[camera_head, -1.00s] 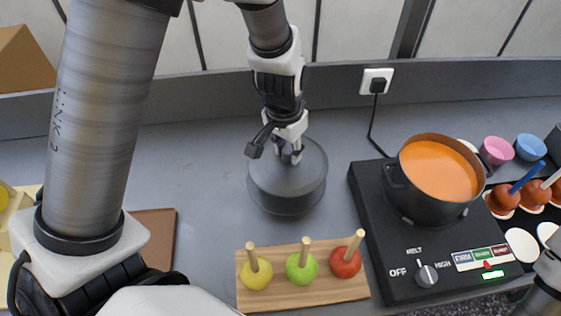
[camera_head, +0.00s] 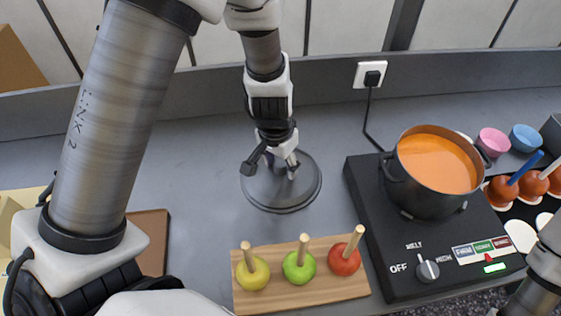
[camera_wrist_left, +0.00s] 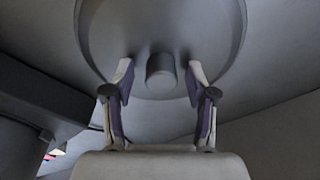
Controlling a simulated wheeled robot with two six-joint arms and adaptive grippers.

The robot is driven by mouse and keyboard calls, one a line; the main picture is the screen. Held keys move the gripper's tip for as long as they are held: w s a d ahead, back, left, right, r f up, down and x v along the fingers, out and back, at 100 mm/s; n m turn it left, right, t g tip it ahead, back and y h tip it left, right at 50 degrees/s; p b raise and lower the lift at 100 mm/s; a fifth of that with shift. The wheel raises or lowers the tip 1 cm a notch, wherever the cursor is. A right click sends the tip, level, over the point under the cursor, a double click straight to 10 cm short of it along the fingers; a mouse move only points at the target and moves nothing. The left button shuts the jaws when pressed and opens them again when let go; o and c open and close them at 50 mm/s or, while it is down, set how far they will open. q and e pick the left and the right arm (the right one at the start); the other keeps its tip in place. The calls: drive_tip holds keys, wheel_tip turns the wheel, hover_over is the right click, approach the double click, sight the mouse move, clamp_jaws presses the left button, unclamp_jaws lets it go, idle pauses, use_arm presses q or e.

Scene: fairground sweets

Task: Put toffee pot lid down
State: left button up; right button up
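The toffee pot lid (camera_head: 282,200), a round grey disc, lies flat on the grey counter left of the hot plate. My left gripper (camera_head: 289,171) is over the lid's middle. In the left wrist view, the lid (camera_wrist_left: 160,25) fills the top and its knob (camera_wrist_left: 160,72) stands between the two fingers. The left gripper (camera_wrist_left: 160,80) is open, with a gap on each side of the knob. The toffee pot (camera_head: 434,200) stands uncovered on the hot plate, full of orange toffee. Part of my right arm shows at the lower right; its gripper is out of view.
The black hot plate (camera_head: 370,225) has a knob and a coloured gauge. A wooden board (camera_head: 315,292) with three apples on sticks sits in front of the lid. Pink (camera_head: 493,142) and blue (camera_head: 526,138) bowls stand behind right. The counter around the lid is clear.

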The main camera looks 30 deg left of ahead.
sight(277, 175)
use_arm(q)
drive_tip(key=shift+r, duration=0.25)
wheel_tip(277, 175, up, 12)
drive_tip(key=s+p, duration=0.1)
drive_tip(key=p, duration=0.1)
drive_tip(key=shift+s, duration=0.2)
drive_tip(key=shift+a+f, duration=0.1)
